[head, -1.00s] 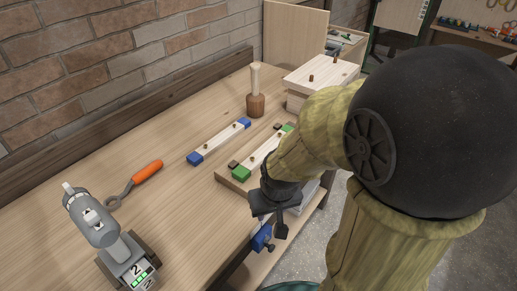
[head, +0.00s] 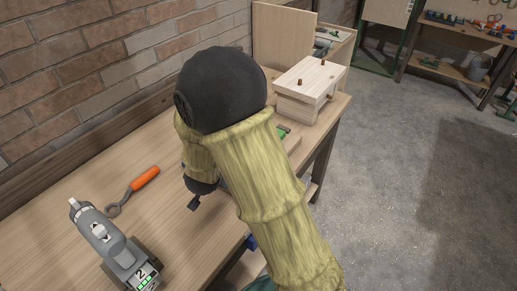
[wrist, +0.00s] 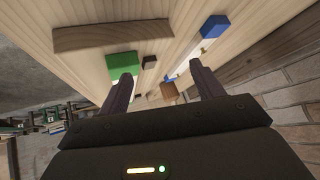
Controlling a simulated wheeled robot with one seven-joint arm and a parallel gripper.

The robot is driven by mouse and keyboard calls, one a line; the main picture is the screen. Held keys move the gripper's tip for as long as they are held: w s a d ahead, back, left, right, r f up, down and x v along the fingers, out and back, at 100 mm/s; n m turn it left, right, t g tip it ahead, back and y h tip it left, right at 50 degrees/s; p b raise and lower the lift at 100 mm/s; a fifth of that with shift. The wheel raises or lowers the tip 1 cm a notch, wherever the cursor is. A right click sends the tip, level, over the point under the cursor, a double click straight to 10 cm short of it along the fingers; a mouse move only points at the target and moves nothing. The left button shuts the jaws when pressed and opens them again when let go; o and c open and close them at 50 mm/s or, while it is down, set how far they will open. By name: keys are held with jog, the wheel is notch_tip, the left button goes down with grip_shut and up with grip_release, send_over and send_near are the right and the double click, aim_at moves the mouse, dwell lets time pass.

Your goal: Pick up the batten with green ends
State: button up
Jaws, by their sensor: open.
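The batten with green ends lies on a low wooden board on the bench. One green end (head: 282,131) shows in the head view beside my arm; the rest is hidden behind my arm. In the wrist view a green end (wrist: 121,64) shows near the left finger. My gripper (wrist: 168,66) is open and empty, with its fingers apart above the bench. The green end is to the left of the gap between the fingers. The batten with blue ends (wrist: 214,27) lies to the right in the wrist view; my arm mostly hides it in the head view.
An orange-handled tool (head: 145,178) and a grey drill-like tool (head: 105,240) lie on the bench's left part. A pale wooden box (head: 311,88) stands at the far end. A small dark block (wrist: 149,62) is beside the green end. A brick wall (head: 80,70) borders the bench.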

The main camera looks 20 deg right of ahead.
jog(key=s+m+h+p, duration=0.1)
jog(key=h, duration=0.2)
jog(key=s+m+h+p, duration=0.1)
jog(key=m+h, duration=0.1)
jog(key=h, duration=0.1)
jog(key=s+m+h+p, duration=0.1)
jog(key=h, duration=0.1)
jog(key=shift+s+d+h+p, duration=0.15)
jog(key=shift+s+h+p, duration=0.05)
jog(key=shift+h+p, duration=0.2)
jog(key=shift+g, duration=0.3)
jog(key=p+x, duration=0.1)
jog(key=x, duration=0.6)
